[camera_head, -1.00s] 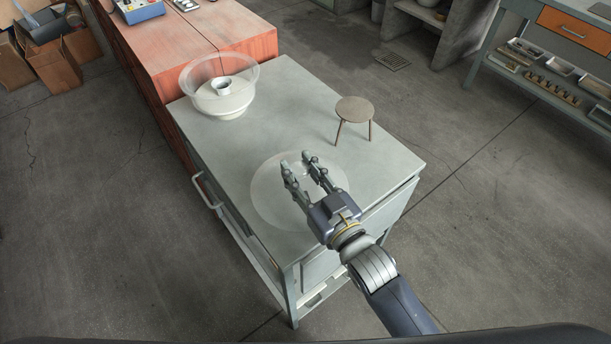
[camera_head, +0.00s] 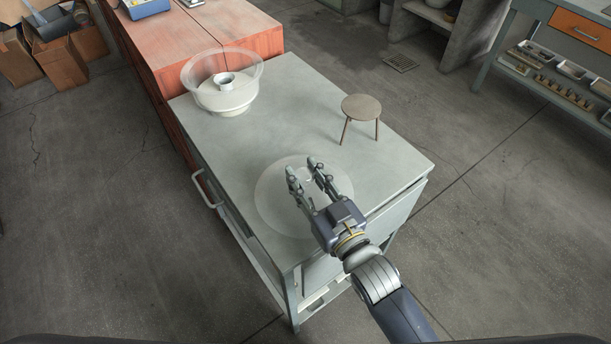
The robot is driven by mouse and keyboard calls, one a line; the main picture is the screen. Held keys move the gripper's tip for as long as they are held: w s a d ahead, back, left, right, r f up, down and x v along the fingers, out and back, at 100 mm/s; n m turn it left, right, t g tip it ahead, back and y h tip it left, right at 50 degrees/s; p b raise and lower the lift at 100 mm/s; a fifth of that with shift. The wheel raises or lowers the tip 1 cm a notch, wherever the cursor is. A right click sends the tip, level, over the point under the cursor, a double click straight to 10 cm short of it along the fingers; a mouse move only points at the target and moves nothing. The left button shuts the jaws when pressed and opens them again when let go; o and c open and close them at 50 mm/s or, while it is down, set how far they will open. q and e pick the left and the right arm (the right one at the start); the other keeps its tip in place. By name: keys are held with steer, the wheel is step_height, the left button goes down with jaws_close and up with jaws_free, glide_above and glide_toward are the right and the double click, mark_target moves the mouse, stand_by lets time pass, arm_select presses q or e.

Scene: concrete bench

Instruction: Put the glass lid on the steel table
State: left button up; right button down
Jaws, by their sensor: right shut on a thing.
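The glass lid (camera_head: 275,205) is a clear round disc over the near part of the steel table (camera_head: 245,145), a grey-topped cabinet with a side handle. My right gripper (camera_head: 307,174) is over the lid's middle, shut on the lid at its small knob, which is partly hidden between the fingers. The gripper and wrist cover the lid's right side. I cannot tell whether the lid touches the tabletop or is held just above it. My left gripper is not in view.
A clear glass bowl on a white base (camera_head: 225,98) stands at the table's far left corner. A small round stool (camera_head: 361,107) stands near its right edge. A red bench (camera_head: 205,45) adjoins the far end. The tabletop's middle is clear.

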steer(key=c, duration=1.3)
jaws_free()
steer(key=shift+f, duration=0.55)
steer(key=shift+o, duration=0.6)
steer(key=shift+s, duration=0.1)
steer(key=shift+f, duration=0.1)
steer(key=v, duration=0.4)
steer(key=r+v, duration=0.1)
steer(key=v, duration=0.2)
steer(key=r+v, duration=0.1)
steer(key=v, duration=0.3)
steer(key=shift+s+d+b, duration=0.25)
steer(key=shift+s+b, duration=0.05)
steer(key=shift+b, duration=0.1)
steer(key=shift+f, duration=0.1)
